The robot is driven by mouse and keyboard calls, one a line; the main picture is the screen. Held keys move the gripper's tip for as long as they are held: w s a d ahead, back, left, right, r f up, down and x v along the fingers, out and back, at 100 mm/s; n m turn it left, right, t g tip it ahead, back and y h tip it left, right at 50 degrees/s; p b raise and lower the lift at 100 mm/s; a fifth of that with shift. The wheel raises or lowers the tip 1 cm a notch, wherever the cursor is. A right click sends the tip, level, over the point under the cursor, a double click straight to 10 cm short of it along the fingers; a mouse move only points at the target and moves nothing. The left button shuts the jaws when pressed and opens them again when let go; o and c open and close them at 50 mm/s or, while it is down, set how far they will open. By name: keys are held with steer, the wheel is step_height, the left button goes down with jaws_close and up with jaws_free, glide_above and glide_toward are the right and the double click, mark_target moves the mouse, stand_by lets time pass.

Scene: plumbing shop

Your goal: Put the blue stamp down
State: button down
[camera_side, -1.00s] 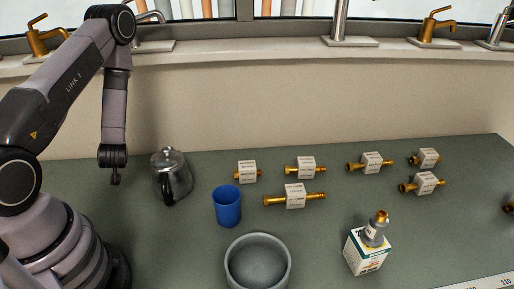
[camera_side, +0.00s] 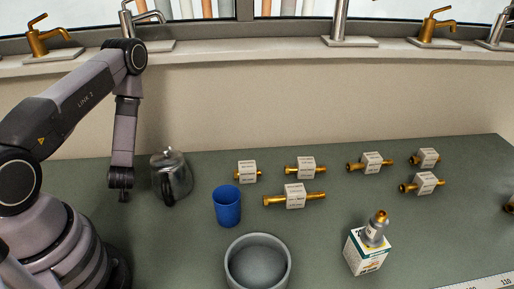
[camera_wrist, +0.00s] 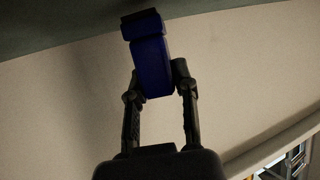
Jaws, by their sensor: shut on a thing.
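The blue stamp (camera_wrist: 153,68) is dark blue with a blackish end and shows in the wrist view, between the two fingertips. My gripper (camera_wrist: 157,84) is shut on it. Beyond the stamp the wrist view shows the pale wall, with a strip of the green counter at the top edge. In the side view my arm's lower end is at the left, near the metal pot. The stamp cannot be made out there.
A metal pot (camera_side: 171,178) stands nearest my arm. A blue cup (camera_side: 227,207) and a grey bowl (camera_side: 258,266) stand to its right. Several labelled brass fittings (camera_side: 295,196) lie further right. A bottle stands on a box (camera_side: 367,254). The green counter (camera_side: 430,235) has free room at the right.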

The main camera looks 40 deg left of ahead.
steer(key=shift+f, duration=0.6)
steer(key=c, duration=0.8)
jaws_free()
